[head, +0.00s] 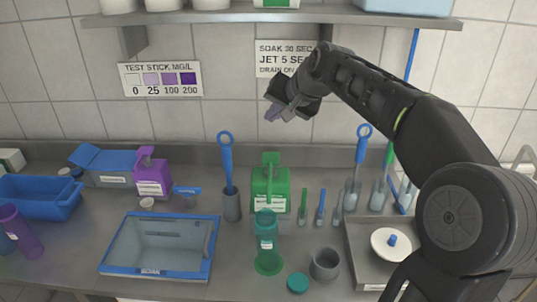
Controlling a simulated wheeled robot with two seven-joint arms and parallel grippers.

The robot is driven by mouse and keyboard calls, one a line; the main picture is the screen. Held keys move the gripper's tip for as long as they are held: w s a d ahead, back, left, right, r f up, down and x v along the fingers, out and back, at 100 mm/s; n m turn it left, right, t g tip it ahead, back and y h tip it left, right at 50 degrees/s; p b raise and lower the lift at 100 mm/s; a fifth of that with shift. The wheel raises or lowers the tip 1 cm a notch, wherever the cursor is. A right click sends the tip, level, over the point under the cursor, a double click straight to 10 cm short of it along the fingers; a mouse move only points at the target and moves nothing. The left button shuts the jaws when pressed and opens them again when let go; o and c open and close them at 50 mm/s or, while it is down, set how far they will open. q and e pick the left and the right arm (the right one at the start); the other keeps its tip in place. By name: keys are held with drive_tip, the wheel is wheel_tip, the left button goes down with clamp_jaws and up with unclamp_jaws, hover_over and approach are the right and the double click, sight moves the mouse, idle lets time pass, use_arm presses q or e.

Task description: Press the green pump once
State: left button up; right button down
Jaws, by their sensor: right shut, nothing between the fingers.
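The green pump (270,160) sits on top of a green bottle (261,186) near the middle of the counter, against the back. A teal clear bottle (267,238) stands in front of it and hides part of its lower front. My right gripper (272,112) is shut and empty. In the picture it shows above the green pump, apart from it, in front of the tiled wall. My left gripper is not in view.
A blue-rimmed tray (212,258) lies at front left. A purple pump bottle (151,177) and a blue bin (42,207) stand further left. Grey cups, a blue-handled brush (228,165) and several small brushes stand around the green bottle. A shelf (230,17) runs above.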

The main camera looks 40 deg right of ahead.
sight(269, 156)
drive_tip(key=shift+f, duration=0.1)
wheel_tip(269, 156, down, 9)
drive_tip(key=b, duration=0.7)
drive_tip(key=shift+r, duration=0.2)
drive_tip(key=shift+f, duration=0.1)
idle(1.6)
drive_tip(key=shift+f+b, duration=0.3)
drive_tip(key=shift+b, duration=0.1)
drive_tip(key=shift+a+f+b, duration=0.1)
drive_tip(key=shift+f+b, duration=0.75)
drive_tip(key=shift+f, duration=0.25)
idle(0.7)
idle(0.4)
drive_tip(key=shift+r+p, duration=1.15)
drive_tip(key=shift+r, duration=0.3)
